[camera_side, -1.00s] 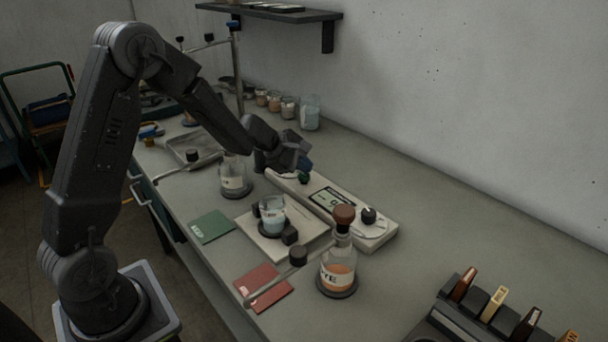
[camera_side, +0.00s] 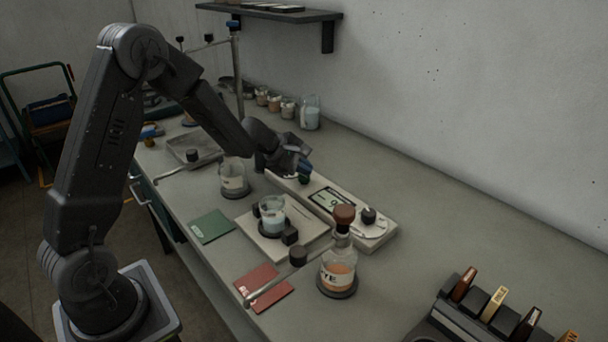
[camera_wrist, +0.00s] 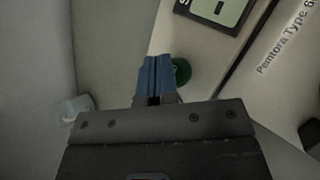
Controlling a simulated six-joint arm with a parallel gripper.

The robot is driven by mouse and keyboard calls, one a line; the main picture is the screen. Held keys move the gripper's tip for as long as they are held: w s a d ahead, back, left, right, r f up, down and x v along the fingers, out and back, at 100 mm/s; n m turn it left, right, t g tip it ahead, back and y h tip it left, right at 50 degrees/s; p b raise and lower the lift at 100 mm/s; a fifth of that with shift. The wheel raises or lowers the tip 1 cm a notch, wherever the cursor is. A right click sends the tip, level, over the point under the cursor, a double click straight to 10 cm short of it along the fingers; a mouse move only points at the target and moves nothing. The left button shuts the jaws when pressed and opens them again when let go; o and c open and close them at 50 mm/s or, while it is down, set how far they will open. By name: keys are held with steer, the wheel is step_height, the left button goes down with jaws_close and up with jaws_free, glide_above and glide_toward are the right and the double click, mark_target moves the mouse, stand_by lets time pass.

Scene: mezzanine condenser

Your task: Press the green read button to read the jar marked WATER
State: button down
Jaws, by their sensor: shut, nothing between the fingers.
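The green read button (camera_side: 304,180) sits at the far left end of a long pale meter with a small display (camera_side: 329,199). My gripper (camera_side: 303,168) is shut and empty, its blue fingertips right by the button. In the wrist view the shut fingertips (camera_wrist: 156,78) partly overlap the left side of the green button (camera_wrist: 182,72); I cannot tell whether they touch it. A jar of pale blue liquid (camera_side: 272,216) stands on the meter's square plate (camera_side: 300,240). No label reading WATER is legible.
A clear jar (camera_side: 233,179) stands left of the plate, and a stoppered flask of orange liquid (camera_side: 338,272) stands front right. A green card (camera_side: 211,226) and a red card (camera_side: 264,285) lie along the front. The bench behind the meter is clear.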

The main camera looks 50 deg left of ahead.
mark_target(304, 177)
steer(key=shift+f, duration=0.25)
stand_by(0.4)
steer(key=shift+r, duration=1.1)
steer(key=shift+r, duration=2.5)
